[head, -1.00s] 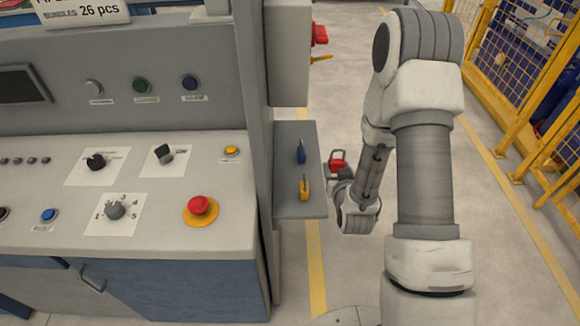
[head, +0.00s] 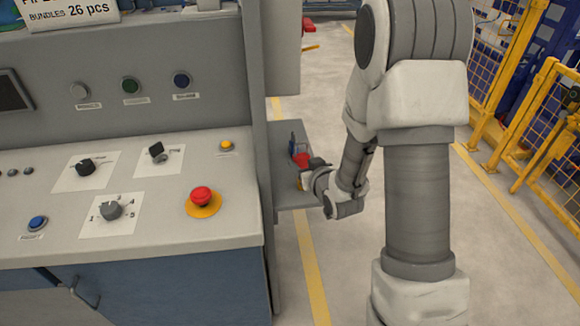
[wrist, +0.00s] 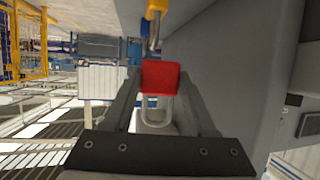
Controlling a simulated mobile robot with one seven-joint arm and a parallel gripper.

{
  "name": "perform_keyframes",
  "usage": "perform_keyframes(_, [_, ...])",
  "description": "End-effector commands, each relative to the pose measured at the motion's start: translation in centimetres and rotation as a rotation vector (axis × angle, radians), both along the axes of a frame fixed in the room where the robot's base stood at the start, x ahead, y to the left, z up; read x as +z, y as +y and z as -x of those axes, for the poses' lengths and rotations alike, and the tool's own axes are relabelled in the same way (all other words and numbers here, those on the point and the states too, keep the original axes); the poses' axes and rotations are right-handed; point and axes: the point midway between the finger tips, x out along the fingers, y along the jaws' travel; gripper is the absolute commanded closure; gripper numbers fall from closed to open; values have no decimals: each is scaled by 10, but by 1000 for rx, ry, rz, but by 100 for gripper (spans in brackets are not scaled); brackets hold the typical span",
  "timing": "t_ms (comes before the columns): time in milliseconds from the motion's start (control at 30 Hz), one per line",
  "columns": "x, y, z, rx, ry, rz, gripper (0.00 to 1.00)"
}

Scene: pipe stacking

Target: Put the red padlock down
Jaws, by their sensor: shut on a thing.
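The red padlock (wrist: 160,77) is between the two fingers of my gripper (wrist: 158,92) in the wrist view, with its shackle toward the palm. In the head view the padlock (head: 301,160) is over the small grey side shelf (head: 296,199), and my gripper (head: 313,168) reaches it from the right. I cannot tell whether the padlock touches the shelf. A blue padlock (head: 292,140) stands on the shelf just behind it. A yellow padlock (wrist: 156,12) shows at the top of the wrist view; in the head view my gripper mostly hides it.
The control panel (head: 150,225) with an emergency stop button (head: 202,197) stands left of the shelf. A grey upright post (head: 258,110) borders the shelf. Yellow fencing (head: 545,120) is at the far right. The floor between is clear.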

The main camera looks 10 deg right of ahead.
Motion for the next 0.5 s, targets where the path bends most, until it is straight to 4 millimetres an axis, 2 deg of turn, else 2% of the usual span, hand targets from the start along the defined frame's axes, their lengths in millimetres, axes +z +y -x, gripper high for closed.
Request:
perform_keyframes(33, [-6, -1, -3, 23, -10, 3, 100])
perform_keyframes(200, [-3, -5, -5, 109, -10, 4, 100])
perform_keyframes(500, [-1, -24, 7, 197, -4, 2, 100])
